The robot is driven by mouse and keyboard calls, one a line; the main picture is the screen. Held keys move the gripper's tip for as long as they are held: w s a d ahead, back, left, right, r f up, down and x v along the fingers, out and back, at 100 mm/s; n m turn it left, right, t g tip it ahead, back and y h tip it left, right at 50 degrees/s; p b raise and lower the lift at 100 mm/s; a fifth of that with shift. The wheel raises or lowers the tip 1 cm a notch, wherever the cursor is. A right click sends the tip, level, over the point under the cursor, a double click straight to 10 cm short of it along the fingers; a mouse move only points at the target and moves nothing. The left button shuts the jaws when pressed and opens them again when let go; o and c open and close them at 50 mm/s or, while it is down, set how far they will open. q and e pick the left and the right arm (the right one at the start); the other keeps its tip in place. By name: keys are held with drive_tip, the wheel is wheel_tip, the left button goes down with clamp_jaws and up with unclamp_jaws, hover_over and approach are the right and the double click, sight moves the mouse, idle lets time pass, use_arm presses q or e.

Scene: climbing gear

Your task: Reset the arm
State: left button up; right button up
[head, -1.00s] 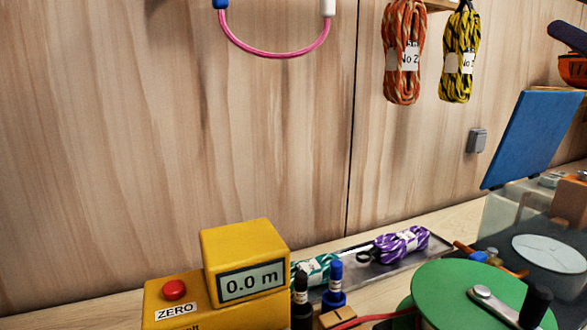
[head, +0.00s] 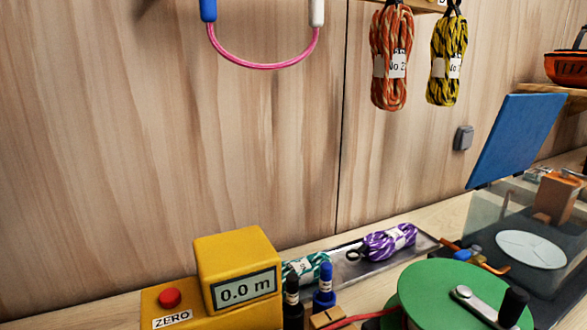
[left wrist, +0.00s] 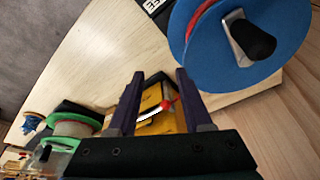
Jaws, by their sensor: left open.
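My left gripper (left wrist: 160,88) shows only in the left wrist view. Its two dark fingers are apart, with nothing held between them. Beyond the fingers, partly hidden by them, is the yellow meter box (left wrist: 152,99) with its red button. In the head view the yellow meter box (head: 236,262) stands on the bench, reads 0.0 m and has a red ZERO button (head: 169,298). My right gripper is in neither view.
A green reel (head: 440,290) with a crank stands right of the box. Markers (head: 324,290) stand between them. A tray (head: 345,275) holds rope bundles behind. A blue reel (left wrist: 205,60) is near my left gripper. Ropes (head: 390,60) hang on the wall.

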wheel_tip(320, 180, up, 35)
drive_tip(key=p, duration=3)
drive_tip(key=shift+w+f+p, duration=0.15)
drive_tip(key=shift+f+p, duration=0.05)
drive_tip(key=shift+p, duration=0.1)
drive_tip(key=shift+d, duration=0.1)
